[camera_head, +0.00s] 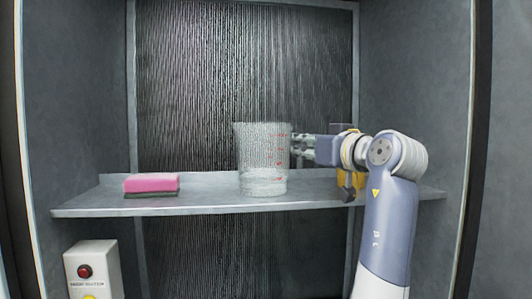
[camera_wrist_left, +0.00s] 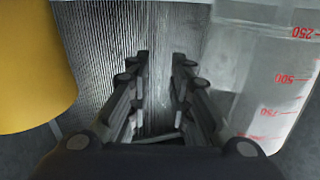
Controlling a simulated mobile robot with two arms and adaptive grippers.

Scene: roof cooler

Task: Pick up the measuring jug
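The measuring jug (camera_head: 262,165) is clear with red markings and stands upright on the metal shelf (camera_head: 215,198). In the left wrist view the jug (camera_wrist_left: 262,75) fills the right side, its markings showing upside down. My left gripper (camera_head: 300,149) is just right of the jug at its upper half. In the left wrist view the left gripper (camera_wrist_left: 161,62) is open, with an empty gap between its fingers. The jug is beside the fingers, not between them. I cannot tell whether they touch. My right gripper is not in view.
A pink sponge (camera_head: 151,183) with a dark underside lies at the shelf's left. A yellow object (camera_head: 354,188), partly hidden by my arm, stands right of the jug; it shows large at left in the wrist view (camera_wrist_left: 32,65). A button box (camera_head: 92,269) is below left.

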